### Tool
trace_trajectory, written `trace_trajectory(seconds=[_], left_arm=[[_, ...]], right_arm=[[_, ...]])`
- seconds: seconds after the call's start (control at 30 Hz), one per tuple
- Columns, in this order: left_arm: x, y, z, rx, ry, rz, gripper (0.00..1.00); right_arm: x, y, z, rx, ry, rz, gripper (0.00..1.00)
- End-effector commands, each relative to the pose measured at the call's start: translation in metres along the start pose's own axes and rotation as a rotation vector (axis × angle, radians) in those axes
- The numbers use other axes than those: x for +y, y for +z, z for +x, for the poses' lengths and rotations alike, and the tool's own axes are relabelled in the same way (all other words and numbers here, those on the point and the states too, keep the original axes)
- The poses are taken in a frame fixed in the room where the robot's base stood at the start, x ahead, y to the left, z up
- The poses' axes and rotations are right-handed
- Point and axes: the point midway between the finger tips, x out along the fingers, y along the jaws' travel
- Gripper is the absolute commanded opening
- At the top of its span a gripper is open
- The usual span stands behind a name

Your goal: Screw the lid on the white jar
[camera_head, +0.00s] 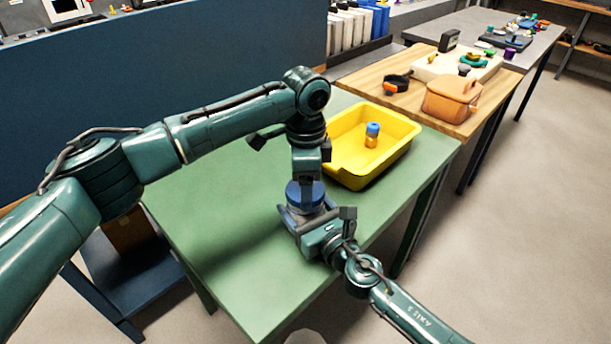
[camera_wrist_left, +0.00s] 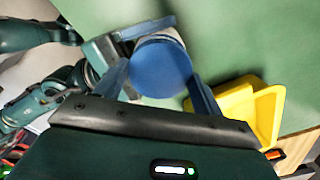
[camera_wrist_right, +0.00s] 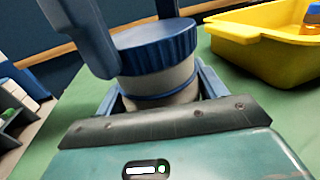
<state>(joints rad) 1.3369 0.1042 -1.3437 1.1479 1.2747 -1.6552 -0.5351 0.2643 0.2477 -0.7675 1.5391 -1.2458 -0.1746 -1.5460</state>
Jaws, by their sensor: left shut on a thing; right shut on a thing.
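The white jar (camera_wrist_right: 158,82) stands upright on the green table, its body pale grey-white with a blue band. The blue ribbed lid (camera_wrist_right: 158,40) sits level on top of it; it also shows in the left wrist view (camera_wrist_left: 160,68) and the head view (camera_head: 304,196). My left gripper (camera_wrist_left: 160,85) comes from above and is shut on the lid, a finger at each side. My right gripper (camera_wrist_right: 160,95) is shut around the jar body from the side. In the head view the grippers hide most of the jar. The thread is hidden.
A yellow bin (camera_head: 350,171) stands just behind and right of the jar, holding a small blue-capped container (camera_head: 372,135). A wooden table (camera_head: 425,105) behind carries an orange canister (camera_head: 452,97). The green table's (camera_head: 240,270) front left is clear.

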Motion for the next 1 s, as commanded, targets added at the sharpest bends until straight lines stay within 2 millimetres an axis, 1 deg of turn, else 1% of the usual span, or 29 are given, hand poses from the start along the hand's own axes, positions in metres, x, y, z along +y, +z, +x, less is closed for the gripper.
trace_trajectory(seconds=[0.57, 1.0], left_arm=[[-0.0001, -0.0002, 0.0015, 0.000, -0.001, 0.000, 0.47], [0.0001, -0.0002, 0.0102, 0.000, 0.000, -0.001, 0.47]], right_arm=[[0.0000, -0.0005, -0.0001, 0.001, 0.000, -0.001, 0.29], [-0.0001, -0.0005, -0.0001, 0.001, 0.000, -0.001, 0.29]])
